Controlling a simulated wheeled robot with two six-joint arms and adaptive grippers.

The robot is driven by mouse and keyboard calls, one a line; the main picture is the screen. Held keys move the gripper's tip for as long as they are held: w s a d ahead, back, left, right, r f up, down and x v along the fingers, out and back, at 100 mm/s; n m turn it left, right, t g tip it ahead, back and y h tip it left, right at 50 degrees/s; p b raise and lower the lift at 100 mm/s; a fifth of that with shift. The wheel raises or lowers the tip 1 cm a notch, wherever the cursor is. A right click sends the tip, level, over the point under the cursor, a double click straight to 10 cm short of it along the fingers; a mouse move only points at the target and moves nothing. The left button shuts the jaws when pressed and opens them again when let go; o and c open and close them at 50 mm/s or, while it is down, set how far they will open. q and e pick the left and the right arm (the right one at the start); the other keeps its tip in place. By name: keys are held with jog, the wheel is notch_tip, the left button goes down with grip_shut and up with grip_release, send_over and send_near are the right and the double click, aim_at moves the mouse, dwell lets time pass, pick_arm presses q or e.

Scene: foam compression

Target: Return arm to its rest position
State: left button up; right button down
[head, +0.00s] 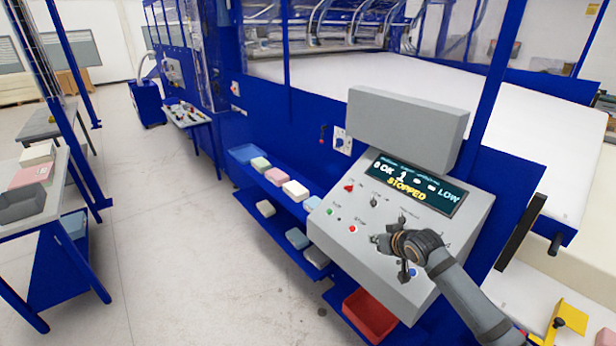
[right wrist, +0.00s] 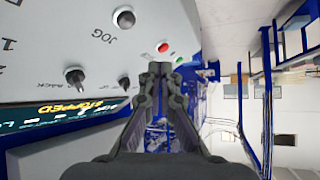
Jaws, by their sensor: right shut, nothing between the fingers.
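My right gripper (head: 386,243) is in front of the sloped grey control panel (head: 335,246) in the head view, with its arm coming in from the lower right. It is shut and empty. In the right wrist view its closed fingers (right wrist: 160,70) point toward the panel face, near a red button (right wrist: 163,47) and a round knob under the JOG label (right wrist: 123,18). I cannot tell whether the fingertips touch the panel. The panel's display (head: 415,184) reads STOPPED. My left gripper is not in view.
A blue shelf (head: 262,187) with several coloured foam blocks stands left of the panel. A red bin (head: 370,315) is below it. A blue machine with a wide white bed (head: 400,75) is behind. The grey floor (head: 170,240) at the left is clear.

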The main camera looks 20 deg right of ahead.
jog(key=s+a+f+n+g, duration=0.1)
jog(key=s+a+f+g, duration=0.2)
jog(key=s+a+f, duration=0.6)
jog(key=s+a+g, duration=0.3)
jog(key=s, duration=1.6)
notch_tip(320, 180, down, 32)
jog(key=s+d+g+b, duration=0.1)
jog(key=d+g+b, duration=0.1)
jog(key=b, duration=0.5)
jog(key=s+f+b, duration=0.3)
jog(key=s+f, duration=0.6)
jog(key=f, duration=0.3)
jog(key=s+d+f+g+b, duration=0.1)
jog(key=s+f+b, duration=0.2)
jog(key=s+f, duration=0.7)
notch_tip(320, 180, down, 2)
jog(key=shift+s+d+f+h, duration=0.1)
jog(key=shift+s+d+h, duration=0.1)
jog(key=shift+h, duration=0.1)
